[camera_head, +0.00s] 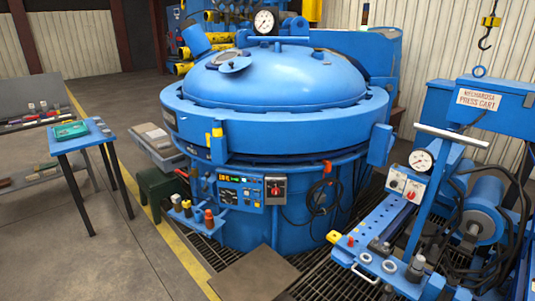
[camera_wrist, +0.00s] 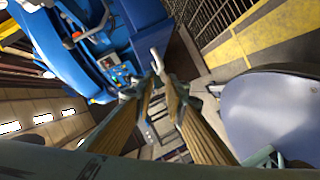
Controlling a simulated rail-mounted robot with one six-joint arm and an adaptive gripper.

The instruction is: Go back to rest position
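My gripper (camera_wrist: 160,84) shows in the wrist view, with two long brown-faced fingers reaching up from the bottom of the picture. There is a gap between the fingertips, and I see nothing held in it. A pale hooked handle shows just beyond the tips; I cannot tell its distance. My arm and gripper do not show in the head view. The blue pit furnace (camera_head: 272,125) stands in the middle of the head view with its domed lid (camera_head: 285,78) down. In the wrist view blue machinery (camera_wrist: 65,50) shows tilted at the upper left.
The blue press cart (camera_head: 480,100) stands at the right. A small blue table (camera_head: 62,144) with a green tray (camera_head: 70,130) stands at the left. A hook (camera_head: 489,28) hangs at the upper right. A rounded grey-violet surface (camera_wrist: 275,115) is close at right in the wrist view. Left floor is partly clear.

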